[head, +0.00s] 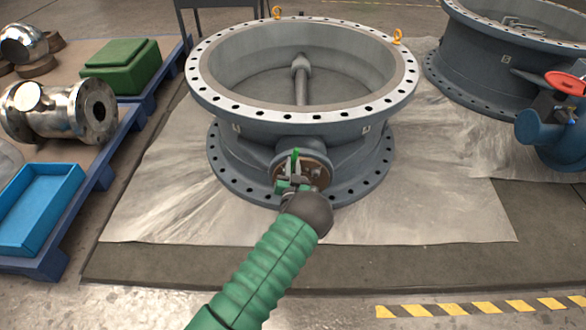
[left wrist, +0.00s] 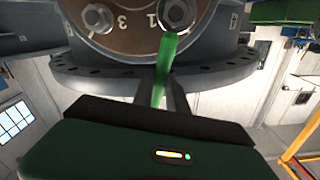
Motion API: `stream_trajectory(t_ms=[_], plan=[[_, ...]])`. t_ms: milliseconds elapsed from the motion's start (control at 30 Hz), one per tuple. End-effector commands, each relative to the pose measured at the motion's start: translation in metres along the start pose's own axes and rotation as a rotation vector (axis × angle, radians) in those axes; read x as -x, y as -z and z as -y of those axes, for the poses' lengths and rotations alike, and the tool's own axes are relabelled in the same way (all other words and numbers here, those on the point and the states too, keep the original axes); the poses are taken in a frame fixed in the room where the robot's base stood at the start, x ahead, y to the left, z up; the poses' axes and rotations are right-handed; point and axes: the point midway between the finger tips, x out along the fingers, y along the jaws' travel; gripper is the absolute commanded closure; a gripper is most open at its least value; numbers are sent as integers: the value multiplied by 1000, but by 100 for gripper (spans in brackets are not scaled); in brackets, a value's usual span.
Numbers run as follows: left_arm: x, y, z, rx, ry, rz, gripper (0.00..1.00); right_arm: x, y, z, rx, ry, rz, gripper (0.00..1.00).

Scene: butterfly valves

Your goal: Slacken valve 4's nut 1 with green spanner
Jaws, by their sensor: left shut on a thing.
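The valve (head: 230,150) is a large grey flanged ring on the floor sheet, with a brown round plate (head: 318,170) on its near side. The left wrist view shows this plate (left wrist: 130,35) close up, marked 1 and 3. Nut 1 (left wrist: 177,13) is a grey hex nut beside the mark 1. My left gripper (head: 292,184) is in front of the plate, shut on the green spanner (left wrist: 165,65). The spanner (head: 296,154) points up, its upper end just below nut 1 in the wrist view. I cannot tell whether it touches the nut. My right gripper is not in view.
Another nut (left wrist: 98,17) sits by the mark 3. A blue pallet (head: 100,185) with metal fittings, a green box (head: 122,62) and a blue tray (head: 40,205) lies at the left.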

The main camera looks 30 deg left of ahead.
Motion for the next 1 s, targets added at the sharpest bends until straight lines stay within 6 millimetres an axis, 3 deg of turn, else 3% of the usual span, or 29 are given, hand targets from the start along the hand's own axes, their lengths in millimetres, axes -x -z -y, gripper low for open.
stream_trajectory(t_ms=[1000], plan=[[-15, 1, 0, 2, 1, -2, 100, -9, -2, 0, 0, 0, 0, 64]])
